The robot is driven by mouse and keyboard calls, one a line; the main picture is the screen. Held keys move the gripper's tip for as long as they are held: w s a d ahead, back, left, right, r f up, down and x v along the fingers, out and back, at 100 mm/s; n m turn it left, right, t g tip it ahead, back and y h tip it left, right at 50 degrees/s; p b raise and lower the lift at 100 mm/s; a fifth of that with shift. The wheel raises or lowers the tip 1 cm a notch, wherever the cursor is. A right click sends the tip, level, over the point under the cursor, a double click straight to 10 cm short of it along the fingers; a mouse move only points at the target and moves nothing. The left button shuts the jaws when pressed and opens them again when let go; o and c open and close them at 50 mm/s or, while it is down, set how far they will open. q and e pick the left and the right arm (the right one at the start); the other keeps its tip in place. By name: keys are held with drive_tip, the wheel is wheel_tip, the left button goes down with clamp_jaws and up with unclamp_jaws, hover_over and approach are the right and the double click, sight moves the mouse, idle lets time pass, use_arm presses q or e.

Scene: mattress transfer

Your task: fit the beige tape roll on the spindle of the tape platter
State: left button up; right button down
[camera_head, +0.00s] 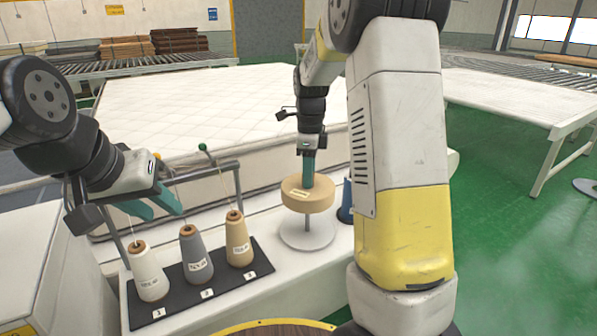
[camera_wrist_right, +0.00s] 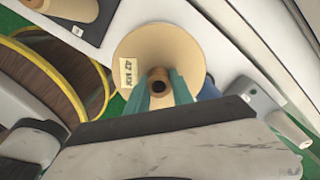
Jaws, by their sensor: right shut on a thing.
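The beige tape roll (camera_head: 307,197) is in my right gripper, with a label on its face. It is level above the white tape platter (camera_head: 307,238), and a grey spindle (camera_head: 307,223) shows between them. I cannot tell how far the spindle enters the roll. In the right wrist view the roll (camera_wrist_right: 185,50) has a brown core with a dark hole, and no spindle tip shows. My right gripper (camera_head: 308,180) points down, its teal fingers (camera_wrist_right: 161,95) shut on either side of the core. My left gripper (camera_head: 158,206) is open and empty above the thread cones.
White, grey and tan thread cones (camera_head: 197,258) stand on a black numbered mat (camera_head: 228,289), left of the platter. A blue cone (camera_head: 346,203) is partly hidden behind my right arm. A thread rack (camera_head: 238,185) stands behind the cones. A quilted mattress (camera_head: 215,105) lies behind the table.

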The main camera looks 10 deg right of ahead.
drive_tip(key=shift+f, duration=5.7)
drive_tip(key=c, duration=1)
unclamp_jaws()
drive_tip(key=shift+c, duration=0.2)
drive_tip(key=shift+r, duration=3.85)
